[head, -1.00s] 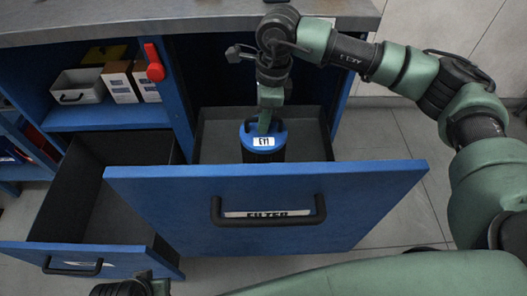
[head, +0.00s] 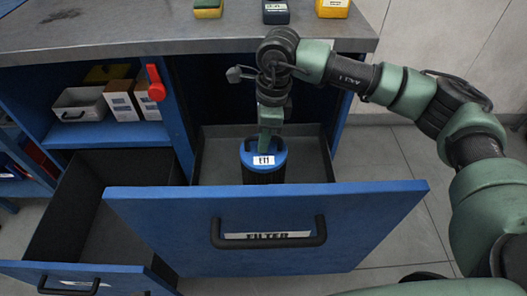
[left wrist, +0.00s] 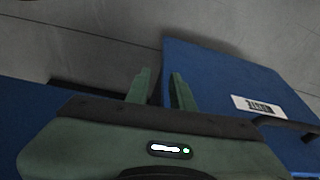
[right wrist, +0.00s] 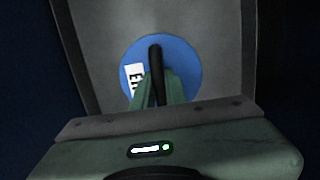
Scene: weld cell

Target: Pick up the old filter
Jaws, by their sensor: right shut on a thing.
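The old filter (head: 263,172) is a dark cylinder with a blue top, a white label and a dark handle. It stands upright in the open drawer (head: 265,228) labelled FILTER, its lower part hidden by the drawer front. My right gripper (head: 267,140) comes down on it from above. In the right wrist view the fingers (right wrist: 157,88) are shut on the dark handle across the blue top (right wrist: 190,62). My left gripper (left wrist: 161,78) is empty, its fingers apart, near a blue drawer front (left wrist: 225,75) with a label and handle. It is out of the head view.
A second open drawer (head: 85,225) on the left looks empty. A red latch (head: 156,85) is on the cabinet post. Several coloured items stand on the worktop (head: 130,35). Floor is clear at right.

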